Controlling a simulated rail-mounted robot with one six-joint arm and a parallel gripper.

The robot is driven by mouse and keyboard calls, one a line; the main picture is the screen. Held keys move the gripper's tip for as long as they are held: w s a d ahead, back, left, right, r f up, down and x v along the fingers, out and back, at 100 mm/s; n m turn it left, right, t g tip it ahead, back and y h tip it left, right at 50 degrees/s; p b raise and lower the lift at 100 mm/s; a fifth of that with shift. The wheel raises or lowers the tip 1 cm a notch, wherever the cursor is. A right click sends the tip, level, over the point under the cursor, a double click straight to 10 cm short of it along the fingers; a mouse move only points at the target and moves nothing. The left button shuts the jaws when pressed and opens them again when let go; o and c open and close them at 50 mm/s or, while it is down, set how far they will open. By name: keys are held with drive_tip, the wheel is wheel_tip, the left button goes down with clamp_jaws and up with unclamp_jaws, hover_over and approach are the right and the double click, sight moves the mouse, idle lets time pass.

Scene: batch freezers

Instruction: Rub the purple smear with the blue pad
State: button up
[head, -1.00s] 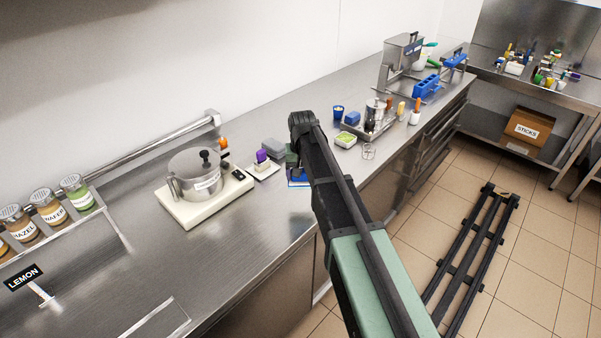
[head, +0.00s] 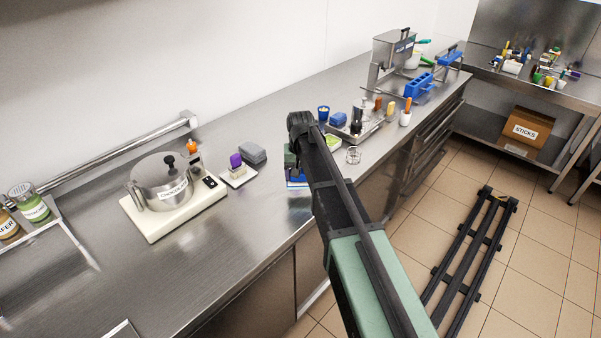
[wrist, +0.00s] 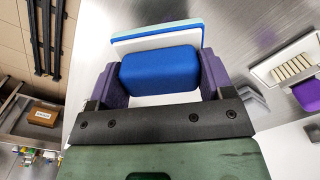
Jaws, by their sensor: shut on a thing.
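The blue pad (wrist: 160,70) sits between the two dark purple fingers of my gripper (wrist: 161,76) in the wrist view, and the gripper is shut on it. A white and pale teal flat layer lies just beyond the blue block; I cannot tell whether it is part of the pad. In the head view, my gripper (head: 294,168) is over the counter near its front edge, partly hidden by my arm, with the blue of the pad (head: 297,183) low beside it. I cannot tell whether the pad touches the steel. I cannot make out the purple smear in either view.
A steel pot (head: 160,183) stands on a cream base further left. A tray with jars and tools (head: 372,128) lies to the right.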

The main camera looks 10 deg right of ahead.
sight(301, 182)
wheel_tip(301, 182, down, 4)
drive_tip(key=b, duration=0.3)
drive_tip(key=shift+f, duration=0.1)
drive_tip(key=shift+w+a+r, duration=0.2)
drive_tip(key=shift+w+r, duration=0.05)
drive_tip(key=shift+w, duration=0.25)
drive_tip(key=shift+w+a, duration=0.45)
drive_tip(key=shift+w, duration=0.2)
drive_tip(key=shift+w+a, duration=0.4)
drive_tip(key=shift+w, duration=0.2)
drive_tip(key=shift+s+d, duration=0.4)
drive_tip(key=shift+s, duration=0.3)
drive_tip(key=shift+s+d, duration=0.4)
drive_tip(key=shift+s, duration=0.25)
drive_tip(key=r+p, duration=0.2)
drive_tip(key=shift+s+d+r+p, duration=0.3)
drive_tip(key=shift+s, duration=0.1)
wheel_tip(301, 182, up, 5)
drive_tip(key=p, duration=0.5)
drive_tip(key=shift+f, duration=0.1)
wheel_tip(301, 182, down, 6)
drive_tip(key=b, duration=0.6)
